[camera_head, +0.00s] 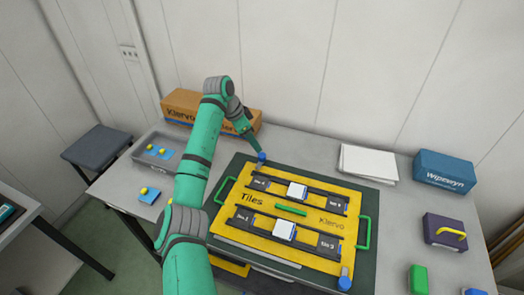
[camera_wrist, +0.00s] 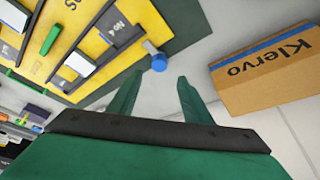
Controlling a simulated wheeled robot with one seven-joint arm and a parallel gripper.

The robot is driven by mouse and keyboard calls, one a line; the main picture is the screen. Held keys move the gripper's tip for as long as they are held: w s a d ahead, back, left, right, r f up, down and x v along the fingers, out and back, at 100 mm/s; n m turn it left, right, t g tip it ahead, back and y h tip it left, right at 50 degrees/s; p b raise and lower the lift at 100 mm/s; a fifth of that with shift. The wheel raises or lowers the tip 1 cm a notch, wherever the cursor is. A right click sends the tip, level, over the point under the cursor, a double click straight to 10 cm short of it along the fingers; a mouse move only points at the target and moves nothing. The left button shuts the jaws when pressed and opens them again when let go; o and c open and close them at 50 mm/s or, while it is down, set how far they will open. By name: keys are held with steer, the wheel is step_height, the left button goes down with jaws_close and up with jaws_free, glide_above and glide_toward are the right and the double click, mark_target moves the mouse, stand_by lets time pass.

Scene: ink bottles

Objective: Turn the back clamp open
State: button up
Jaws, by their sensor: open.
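The back clamp (camera_head: 262,157) has a blue knob and stands at the back edge of the yellow board (camera_head: 228,221). In the wrist view the clamp's blue knob (camera_wrist: 159,63) shows just beyond my fingertips, roughly between their lines, with a short grey arm pointing at the board. My gripper (camera_head: 257,150) is open and empty, close to the knob; in the wrist view the two green fingers (camera_wrist: 155,84) are spread apart. I cannot tell whether they touch it. A second blue-knobbed clamp (camera_head: 345,283) stands at the board's front right corner.
The board lies on a dark green mat (camera_head: 369,207) and carries black rails with white-topped blocks and green handles. A Klervo carton (camera_head: 180,106), also in the wrist view (camera_wrist: 268,75), stands behind my arm. Paper (camera_head: 378,164), a blue box (camera_head: 444,172) and a purple block (camera_head: 441,231) are at right.

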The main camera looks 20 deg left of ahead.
mark_target(261, 155)
steer(key=x, duration=0.8)
steer(key=shift+f, duration=0.15)
steer(key=shift+c, duration=0.3)
steer(key=c, duration=1)
